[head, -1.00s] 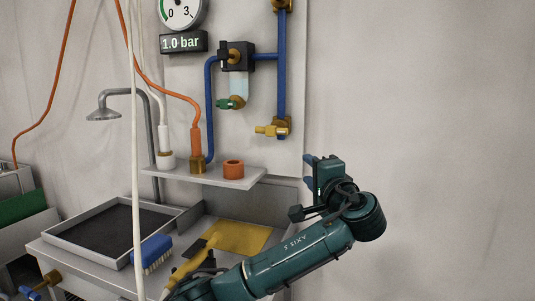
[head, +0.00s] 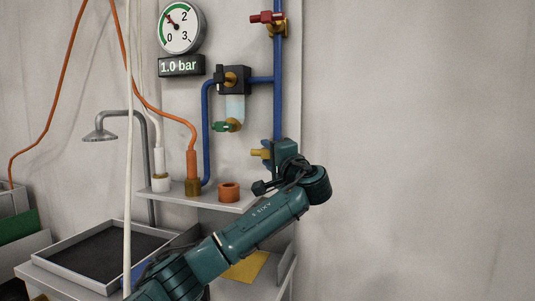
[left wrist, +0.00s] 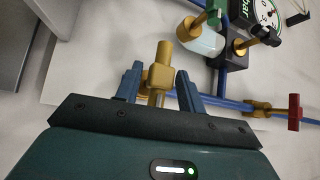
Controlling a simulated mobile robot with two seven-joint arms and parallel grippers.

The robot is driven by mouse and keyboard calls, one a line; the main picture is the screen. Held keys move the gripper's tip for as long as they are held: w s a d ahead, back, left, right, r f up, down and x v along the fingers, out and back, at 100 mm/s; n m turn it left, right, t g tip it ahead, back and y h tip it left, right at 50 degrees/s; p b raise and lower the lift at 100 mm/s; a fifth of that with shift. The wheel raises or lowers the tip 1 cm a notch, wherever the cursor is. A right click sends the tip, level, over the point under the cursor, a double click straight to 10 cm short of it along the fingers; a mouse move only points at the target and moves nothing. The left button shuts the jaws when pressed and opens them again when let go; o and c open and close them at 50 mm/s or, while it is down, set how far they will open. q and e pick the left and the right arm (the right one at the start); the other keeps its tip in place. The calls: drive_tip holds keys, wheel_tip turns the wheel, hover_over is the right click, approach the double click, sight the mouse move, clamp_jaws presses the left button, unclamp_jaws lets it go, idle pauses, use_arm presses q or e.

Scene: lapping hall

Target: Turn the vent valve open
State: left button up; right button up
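In the left wrist view, the brass valve (left wrist: 160,76) stands between the two blue fingers of my left gripper (left wrist: 163,88). The fingers are apart, with narrow gaps showing beside the brass. My right gripper is not in view.
A red-handled valve (head: 267,17) is higher on the pipe. A green-handled valve (head: 223,127) is under the clear bowl. The gauge (head: 180,27) has a display reading 1.0 bar (head: 181,66). An orange ring (head: 229,192) stands on the shelf (head: 205,200). The right wall is bare.

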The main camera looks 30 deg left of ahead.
use_arm(q)
drive_tip(key=shift+w+a, duration=0.25)
drive_tip(key=shift+a, duration=0.15)
clamp_jaws()
